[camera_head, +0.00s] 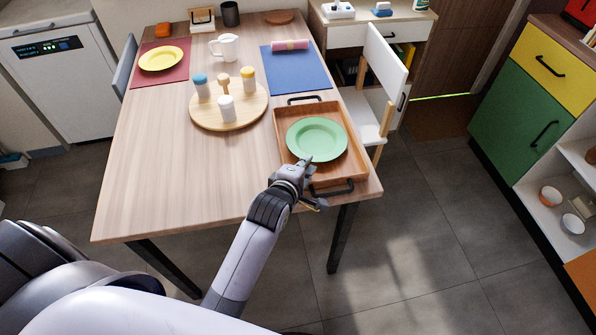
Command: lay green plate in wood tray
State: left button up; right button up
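The green plate (317,139) lies face up in the wood tray (349,116), within its walls. The tray has black handles at its far and near ends and sits at the table's right front. My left gripper (314,184) is at the tray's near left corner, beside the plate's near rim. Its fingers look spread apart, with one close to the rim; whether it touches the plate I cannot tell. My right gripper is not in view.
The wood table (160,175) has free room at front left. A round board (205,116) with shakers stands left of the tray. Behind are a blue mat (300,76), a white jug (226,47) and a yellow plate (160,58). A white chair (384,75) stands at the right.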

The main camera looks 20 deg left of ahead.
pick_arm(q)
jog(key=v, duration=0.6)
jog(key=shift+s+r, duration=0.2)
jog(key=shift+r, duration=0.1)
